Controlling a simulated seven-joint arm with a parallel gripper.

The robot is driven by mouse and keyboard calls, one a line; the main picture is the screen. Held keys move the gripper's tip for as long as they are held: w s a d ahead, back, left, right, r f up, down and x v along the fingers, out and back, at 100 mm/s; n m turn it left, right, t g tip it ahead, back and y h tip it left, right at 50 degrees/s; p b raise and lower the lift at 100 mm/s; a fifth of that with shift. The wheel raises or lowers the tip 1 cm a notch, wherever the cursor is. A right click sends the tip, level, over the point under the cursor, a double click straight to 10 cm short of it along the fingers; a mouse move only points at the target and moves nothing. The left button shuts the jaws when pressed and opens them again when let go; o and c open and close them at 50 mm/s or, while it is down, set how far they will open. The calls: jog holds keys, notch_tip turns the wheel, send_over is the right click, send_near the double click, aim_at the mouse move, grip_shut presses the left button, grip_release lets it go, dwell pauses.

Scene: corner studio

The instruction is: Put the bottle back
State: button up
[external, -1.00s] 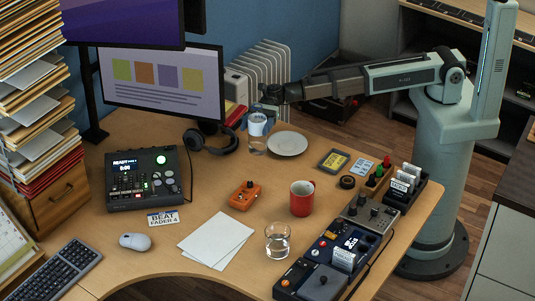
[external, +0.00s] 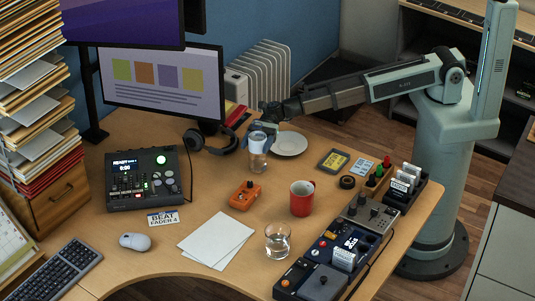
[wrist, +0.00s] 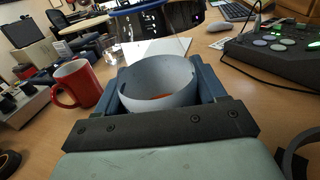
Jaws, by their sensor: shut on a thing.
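The bottle (external: 257,158) is clear with a pale blue-grey upper part. In the external view it is upright, left of the white plate (external: 289,144) and behind the orange pedal. My gripper (external: 261,131) is shut on its upper part. In the wrist view a pale grey round rim (wrist: 158,82) sits between the two blue fingers of my gripper (wrist: 160,88).
Headphones (external: 210,141) lie left of the bottle, under the monitor. An orange pedal (external: 245,195), a red mug (external: 302,198) and a glass of water (external: 277,241) stand nearer the front. White paper (external: 216,240) lies front left. Desk between bottle and pedal is clear.

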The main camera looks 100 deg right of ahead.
jog(key=shift+f, duration=0.2)
jog(key=o, duration=1.3)
jog(key=shift+c, duration=0.2)
jog(key=shift+r, duration=0.15)
jog(key=shift+s+d, duration=0.15)
jog(key=shift+d, duration=0.1)
jog(key=v, duration=1.1)
jog(key=shift+d, duration=0.25)
jog(key=shift+s, duration=0.1)
